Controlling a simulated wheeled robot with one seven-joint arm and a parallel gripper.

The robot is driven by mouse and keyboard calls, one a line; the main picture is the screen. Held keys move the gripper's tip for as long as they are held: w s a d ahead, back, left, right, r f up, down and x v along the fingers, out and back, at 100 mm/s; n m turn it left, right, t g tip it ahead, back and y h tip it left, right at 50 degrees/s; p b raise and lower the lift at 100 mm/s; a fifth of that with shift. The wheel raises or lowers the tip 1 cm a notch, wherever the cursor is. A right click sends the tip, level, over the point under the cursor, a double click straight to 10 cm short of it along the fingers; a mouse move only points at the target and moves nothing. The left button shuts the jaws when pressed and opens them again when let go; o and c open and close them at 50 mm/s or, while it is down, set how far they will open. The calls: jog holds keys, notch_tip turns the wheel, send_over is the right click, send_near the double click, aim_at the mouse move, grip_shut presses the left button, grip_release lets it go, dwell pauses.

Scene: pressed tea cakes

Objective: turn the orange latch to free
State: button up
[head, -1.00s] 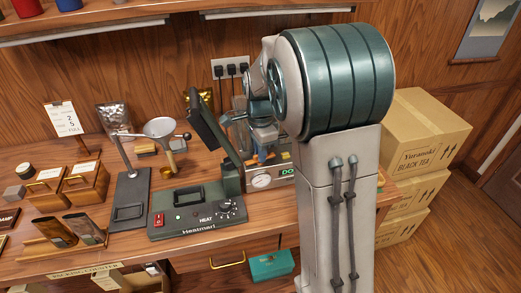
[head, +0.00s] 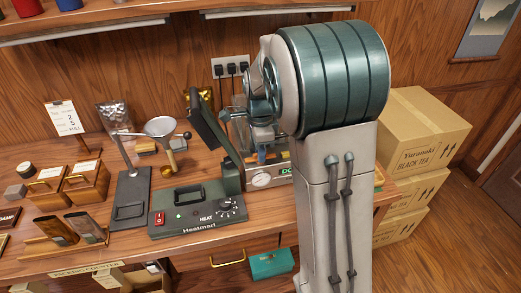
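A small machine with a grey front, a round dial and a green display (head: 286,171) stands on the counter, partly behind my arm. A tiny orange patch (head: 284,154) shows just above the display; it may be the orange latch, but it is too small to tell how it is turned. My gripper (head: 262,152) points down over this machine, close to the orange patch, with a blue part near its tip. The fingers are too small and too covered to tell whether they are open or touch the latch. My arm hides the machine's right side.
A heat sealer (head: 190,222) with its arm raised stands just left of the machine. Left of it are a dark stand with a funnel (head: 160,127), wooden boxes (head: 88,185) and pouches in a holder. Cartons (head: 425,130) are stacked on the floor at right.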

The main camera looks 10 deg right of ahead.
jog(key=shift+o, duration=0.6)
notch_tip(320, 180, up, 14)
jog(key=shift+b, duration=0.35)
jog(key=shift+s+f, duration=0.1)
jog(key=s+f+n+t, duration=0.1)
jog(key=s+f+n, duration=0.3)
jog(key=s+n, duration=0.5)
jog(key=s+f+n+t, duration=0.2)
jog(key=s+f+n, duration=0.1)
jog(key=s+n, duration=0.6)
jog(key=s, duration=0.3)
jog(key=shift+s+f, duration=0.35)
jog(key=shift+f, duration=0.05)
jog(key=shift+s, duration=0.1)
